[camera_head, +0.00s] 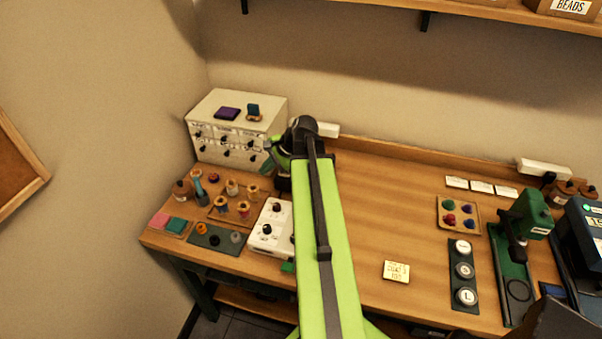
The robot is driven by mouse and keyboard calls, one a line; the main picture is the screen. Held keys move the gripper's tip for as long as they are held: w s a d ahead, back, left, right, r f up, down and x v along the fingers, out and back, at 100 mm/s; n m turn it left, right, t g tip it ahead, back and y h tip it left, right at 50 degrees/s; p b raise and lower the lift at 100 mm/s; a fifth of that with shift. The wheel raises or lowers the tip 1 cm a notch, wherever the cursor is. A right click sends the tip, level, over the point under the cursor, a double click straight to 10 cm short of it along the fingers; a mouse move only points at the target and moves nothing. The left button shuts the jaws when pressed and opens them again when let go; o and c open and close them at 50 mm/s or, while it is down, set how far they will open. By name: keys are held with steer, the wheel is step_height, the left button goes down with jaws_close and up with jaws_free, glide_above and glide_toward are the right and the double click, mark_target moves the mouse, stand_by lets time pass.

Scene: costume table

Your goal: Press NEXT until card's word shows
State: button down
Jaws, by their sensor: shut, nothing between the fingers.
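A small cream card (396,270) with dark handwriting lies on the table right of my arm; its word is too small to read surely. A dark blue device (590,235) with a light display stands at the right edge, cut off by the frame; only the start of its text shows. I cannot make out a button marked NEXT. A white box with black knobs (268,230) sits left of my arm, partly hidden by it. My green arm rises through the middle and bends near the back of the table.
A strip of round white buttons (465,270), a tray of coloured beads (458,214) and a green press (526,215) stand at right. Thread spools (232,188) and a white drawer cabinet (235,128) are at left. The wood around the card is clear.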

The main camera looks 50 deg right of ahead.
steer(key=s+d+r+m+t, duration=0.1)
steer(key=s+d+r+m, duration=0.1)
steer(key=d, duration=0.4)
steer(key=s+d+r+m+t+h, duration=0.1)
steer(key=s+d+r+m, duration=0.1)
steer(key=d, duration=0.5)
steer(key=s+m, duration=0.1)
steer(key=m, duration=0.1)
steer(key=shift+s+m+t, duration=0.25)
steer(key=shift+m+t, duration=0.05)
steer(key=shift+a+f, duration=0.1)
steer(key=shift+f, duration=0.05)
step_height(320, 180, down, 9)
steer(key=b, duration=0.8)
stand_by(0.4)
steer(key=shift+f+b, duration=0.25)
steer(key=shift+b, duration=0.3)
